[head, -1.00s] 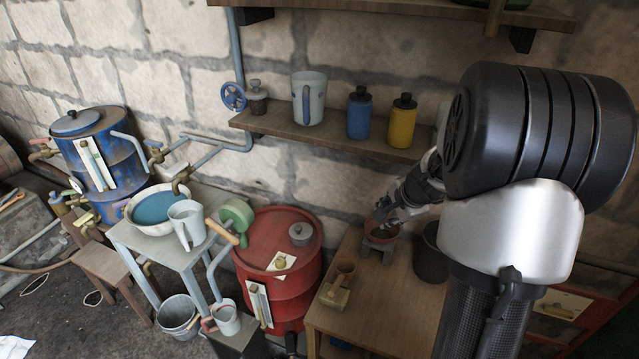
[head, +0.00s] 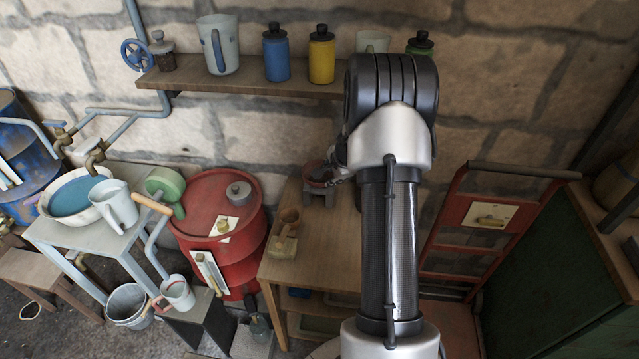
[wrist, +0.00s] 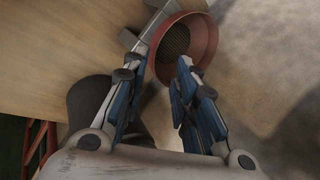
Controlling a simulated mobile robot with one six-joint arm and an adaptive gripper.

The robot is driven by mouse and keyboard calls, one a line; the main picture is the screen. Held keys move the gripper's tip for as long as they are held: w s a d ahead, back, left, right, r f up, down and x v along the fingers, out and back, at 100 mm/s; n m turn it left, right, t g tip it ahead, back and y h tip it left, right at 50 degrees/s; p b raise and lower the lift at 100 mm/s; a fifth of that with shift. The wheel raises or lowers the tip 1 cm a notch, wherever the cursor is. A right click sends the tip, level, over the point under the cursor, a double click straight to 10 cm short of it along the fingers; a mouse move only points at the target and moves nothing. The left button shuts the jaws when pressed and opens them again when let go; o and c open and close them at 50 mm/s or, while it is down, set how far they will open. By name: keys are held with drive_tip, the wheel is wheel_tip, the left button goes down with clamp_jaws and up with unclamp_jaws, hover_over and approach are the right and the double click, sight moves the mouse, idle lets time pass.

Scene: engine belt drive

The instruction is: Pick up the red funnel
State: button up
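The red funnel (wrist: 205,67) shows in the wrist view as a round reddish rim with a dark mesh inside. It sits at a grey stand (wrist: 148,38) by the wooden table's edge. In the head view the funnel (head: 317,168) is small, on its stand near the wall, partly hidden by my arm. My gripper (wrist: 156,70) is open, its two blue-padded fingers apart. The funnel's near left rim lies ahead of and partly between the fingertips, and the right fingertip overlaps the bowl in the picture. I cannot tell whether they touch.
A dark round container (wrist: 88,100) is beside the left finger. A shelf (head: 240,82) with jugs and bottles is above, a red drum (head: 215,240) left, and a red hand truck (head: 455,225) right.

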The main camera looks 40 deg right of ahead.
drive_tip(key=x, duration=0.1)
drive_tip(key=b+x, duration=0.1)
drive_tip(key=x, duration=0.3)
drive_tip(key=shift+a+f, duration=0.1)
drive_tip(key=shift+a, duration=0.2)
clamp_jaws()
